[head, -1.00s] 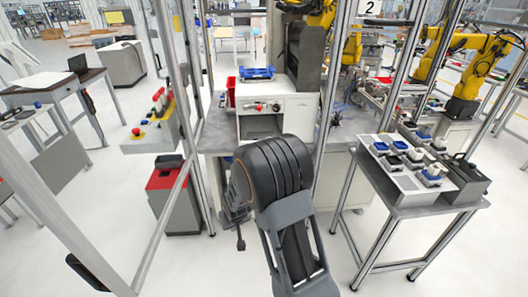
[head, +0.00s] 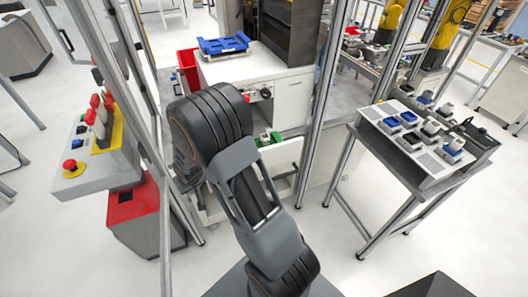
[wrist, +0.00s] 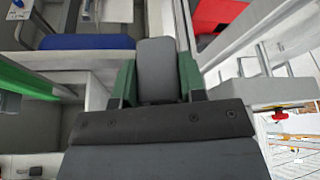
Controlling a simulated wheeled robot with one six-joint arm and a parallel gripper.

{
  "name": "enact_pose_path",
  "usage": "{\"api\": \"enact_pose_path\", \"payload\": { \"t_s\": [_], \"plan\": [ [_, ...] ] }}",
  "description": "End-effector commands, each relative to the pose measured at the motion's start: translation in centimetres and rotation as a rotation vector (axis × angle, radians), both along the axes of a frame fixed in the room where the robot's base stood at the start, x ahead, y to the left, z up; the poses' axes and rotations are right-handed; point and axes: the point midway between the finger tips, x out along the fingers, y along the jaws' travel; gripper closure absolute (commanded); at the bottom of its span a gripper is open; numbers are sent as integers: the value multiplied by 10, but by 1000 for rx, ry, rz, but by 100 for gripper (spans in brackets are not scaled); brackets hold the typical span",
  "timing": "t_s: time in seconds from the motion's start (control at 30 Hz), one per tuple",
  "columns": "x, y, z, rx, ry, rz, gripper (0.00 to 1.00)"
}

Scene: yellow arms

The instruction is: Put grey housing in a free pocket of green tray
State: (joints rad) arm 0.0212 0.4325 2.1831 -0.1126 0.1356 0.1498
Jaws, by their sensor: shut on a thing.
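My gripper (wrist: 157,57) is at the middle of the wrist view, with its green fingers shut on a grey block, which looks like the grey housing (wrist: 157,78). In the head view my black and grey arm reaches forward and hides most of the gripper. No green tray can be made out for certain. A green strip (wrist: 24,82) shows at the left of the wrist view, and small green parts (head: 274,137) show beside my arm in the head view; I cannot tell what they belong to.
A blue tray (head: 223,45) sits on the white cabinet (head: 287,92), beside a red bin (head: 187,66). A side table at right holds a rack (head: 416,139) of blue, grey and black parts. Metal posts and a button panel (head: 92,168) stand close at left.

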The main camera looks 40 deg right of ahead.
Motion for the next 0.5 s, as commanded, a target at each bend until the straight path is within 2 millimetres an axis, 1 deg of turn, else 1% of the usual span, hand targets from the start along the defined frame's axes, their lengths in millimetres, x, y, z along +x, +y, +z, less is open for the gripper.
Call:
{"api": "enact_pose_path", "payload": {
  "t_s": [0.13, 0.17, 0.23, 0.27, 0.3, 0.37, 0.4, 0.47, 0.5],
  "plan": [
    [10, -25, -3, -3, -6, -131, 89],
    [12, -34, -3, -4, -6, -174, 89],
    [17, -58, -2, -5, -7, -293, 89],
    [19, -71, -2, -5, -8, -356, 89],
    [21, -90, 1, -6, -9, -446, 89],
    [21, -118, 5, -6, -10, -589, 89],
    [19, -138, 9, -7, -8, -689, 89],
    [14, -169, 16, -6, -10, -846, 89],
    [9, -190, 21, -6, -10, -954, 89]
  ]
}}
